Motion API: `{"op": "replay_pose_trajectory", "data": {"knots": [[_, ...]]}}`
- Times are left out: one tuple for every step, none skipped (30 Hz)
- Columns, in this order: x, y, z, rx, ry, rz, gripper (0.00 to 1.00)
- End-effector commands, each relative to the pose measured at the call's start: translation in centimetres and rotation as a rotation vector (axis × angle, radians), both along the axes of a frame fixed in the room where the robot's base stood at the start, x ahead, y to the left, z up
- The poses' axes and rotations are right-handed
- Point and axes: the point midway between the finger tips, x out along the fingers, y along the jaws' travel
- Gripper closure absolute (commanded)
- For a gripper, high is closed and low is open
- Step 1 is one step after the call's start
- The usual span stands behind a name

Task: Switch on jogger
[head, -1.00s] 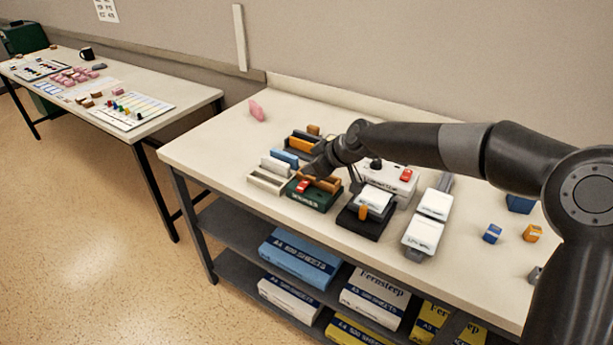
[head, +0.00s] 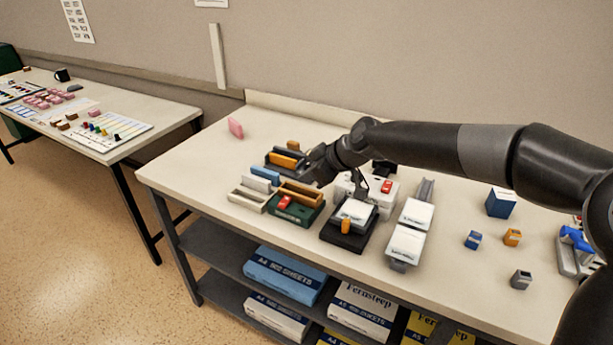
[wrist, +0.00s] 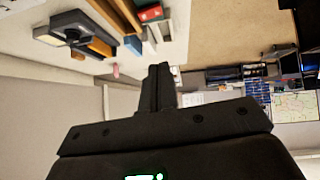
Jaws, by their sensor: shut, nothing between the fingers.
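The jogger is a green-based unit (head: 297,214) with a brown tray on top and light lettering on its front, on the near table in the head view. A red switch (head: 285,202) sits on its front left; whether it is on or off I cannot tell. In the wrist view the jogger's green body with the red switch (wrist: 152,14) shows at the top edge, partly cut off. My gripper (head: 312,178) is above and behind the jogger, apart from the switch. In the wrist view its fingers (wrist: 160,72) are shut and empty.
Light and blue trays (head: 265,177) stand left of the jogger. A black-based device (head: 345,238) and a white unit with a red switch (head: 387,186) stand to its right. Small blue and orange blocks lie farther right. The table's front left is clear.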

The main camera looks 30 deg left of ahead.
Motion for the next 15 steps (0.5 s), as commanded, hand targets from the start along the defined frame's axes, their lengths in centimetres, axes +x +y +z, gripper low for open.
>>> {"op": "replay_pose_trajectory", "data": {"knots": [[0.3,0.0,0.1,0.000,-0.016,-0.001,1.00],[0.6,-0.1,0.1,0.000,-0.030,-0.001,1.00],[1.1,-0.2,0.2,0.000,-0.050,-0.002,1.00],[1.3,-0.2,0.3,0.001,-0.062,-0.001,1.00],[1.4,-0.2,0.3,0.002,-0.068,-0.001,1.00],[1.4,-0.2,0.3,0.002,-0.067,0.000,1.00],[1.4,-0.2,0.3,0.002,-0.066,-0.001,1.00],[1.4,-0.2,0.3,0.002,-0.066,0.000,1.00],[1.4,-0.2,0.3,0.002,-0.066,0.000,1.00],[1.4,-0.2,0.3,0.002,-0.066,0.000,1.00],[1.4,-0.2,0.3,0.002,-0.066,0.000,1.00],[1.4,-0.2,0.2,0.002,-0.066,0.000,1.00],[1.4,-0.1,0.2,0.002,-0.066,0.000,1.00],[1.4,0.0,0.1,0.002,-0.065,0.000,1.00],[1.4,0.1,0.0,0.002,-0.065,0.000,1.00]]}}
